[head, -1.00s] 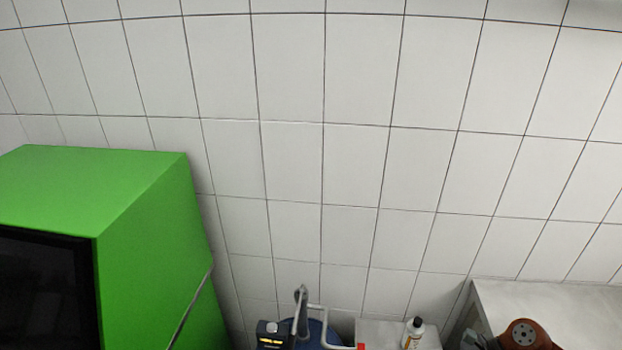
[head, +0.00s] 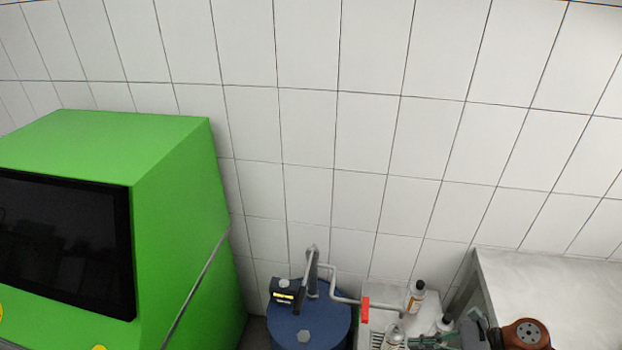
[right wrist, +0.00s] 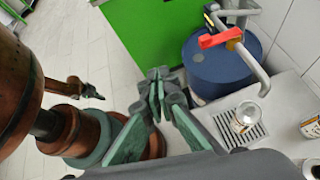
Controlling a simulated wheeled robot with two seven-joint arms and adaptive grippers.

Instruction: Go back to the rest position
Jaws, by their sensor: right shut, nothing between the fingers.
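My right gripper (head: 437,339) shows at the bottom edge of the head view, with its arm coming in from the right beside the orange-brown joint. In the right wrist view its green-padded fingers (right wrist: 155,100) are shut with nothing between them. They are in front of the blue drum and the grated work surface, and touch nothing that I can make out.
A green cabinet (head: 185,220) with a dark screen stands left. A blue drum (head: 325,320) carries grey piping with a red handle (head: 365,309). A bottle (head: 415,296) and a clear cup (right wrist: 247,115) stand near a grate. A grey table (head: 550,275) is at right. Tiled wall behind.

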